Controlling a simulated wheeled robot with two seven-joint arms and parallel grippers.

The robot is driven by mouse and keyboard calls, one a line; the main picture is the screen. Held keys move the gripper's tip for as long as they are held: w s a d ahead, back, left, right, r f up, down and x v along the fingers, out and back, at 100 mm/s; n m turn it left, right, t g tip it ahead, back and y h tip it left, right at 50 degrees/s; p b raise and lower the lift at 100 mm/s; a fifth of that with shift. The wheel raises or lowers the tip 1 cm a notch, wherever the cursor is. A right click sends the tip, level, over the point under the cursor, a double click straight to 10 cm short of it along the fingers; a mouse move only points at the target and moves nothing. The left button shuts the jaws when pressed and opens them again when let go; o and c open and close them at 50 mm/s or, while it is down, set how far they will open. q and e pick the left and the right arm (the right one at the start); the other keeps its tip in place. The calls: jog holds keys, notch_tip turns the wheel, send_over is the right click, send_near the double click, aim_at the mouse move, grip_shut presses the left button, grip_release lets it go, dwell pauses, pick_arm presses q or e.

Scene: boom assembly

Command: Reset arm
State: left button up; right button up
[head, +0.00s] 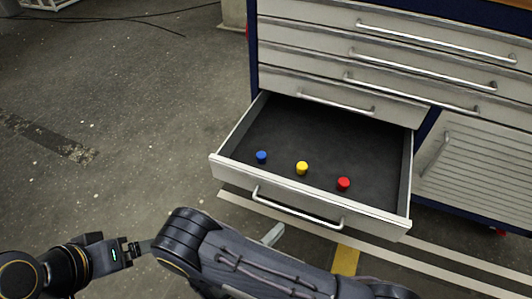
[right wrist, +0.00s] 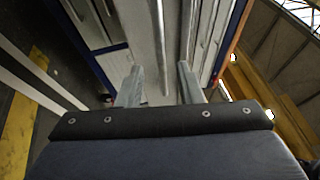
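My right gripper (head: 272,236) shows only as pale grey fingertips behind my dark arm link, below the open drawer's front. In the right wrist view, my right gripper's fingers (right wrist: 159,86) stand apart with nothing between them, pointing toward the cabinet front. My left gripper (head: 143,246) is at the lower left, its dark body with a small green light; its fingers are partly hidden by my other arm, so its opening cannot be told. Both grippers appear clear of the drawer.
An open drawer (head: 277,195) of the tool cabinet (head: 300,50) holds a blue knob (head: 262,157), a yellow knob (head: 302,168) and a red knob (head: 343,184). The other drawers are shut. Bare floor (head: 130,100) lies to the left, with a dark cable at the back.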

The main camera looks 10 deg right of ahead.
jog(key=shift+r, duration=0.1)
jog(key=s+d+r+n+g+y, duration=0.2)
jog(key=s+d+r+n+y, duration=0.15)
jog(key=r+n+y, duration=0.45)
jog(key=s+d+r+n+g+y, duration=0.25)
jog(key=d+r+n+y, duration=0.35)
jog(key=n, duration=0.5)
jog(key=s+d+r+n+g+y, duration=0.2)
jog(key=s+d+r+n+y, duration=0.15)
jog(key=r+n+y, duration=0.4)
notch_tip(320, 180, up, 32)
jog(key=n+h+p, duration=0.1)
jog(key=p, duration=3)
jog(key=shift+s+a+r+n, duration=0.15)
jog(key=shift+s+a+n, duration=0.1)
jog(key=shift+s+n, duration=0.1)
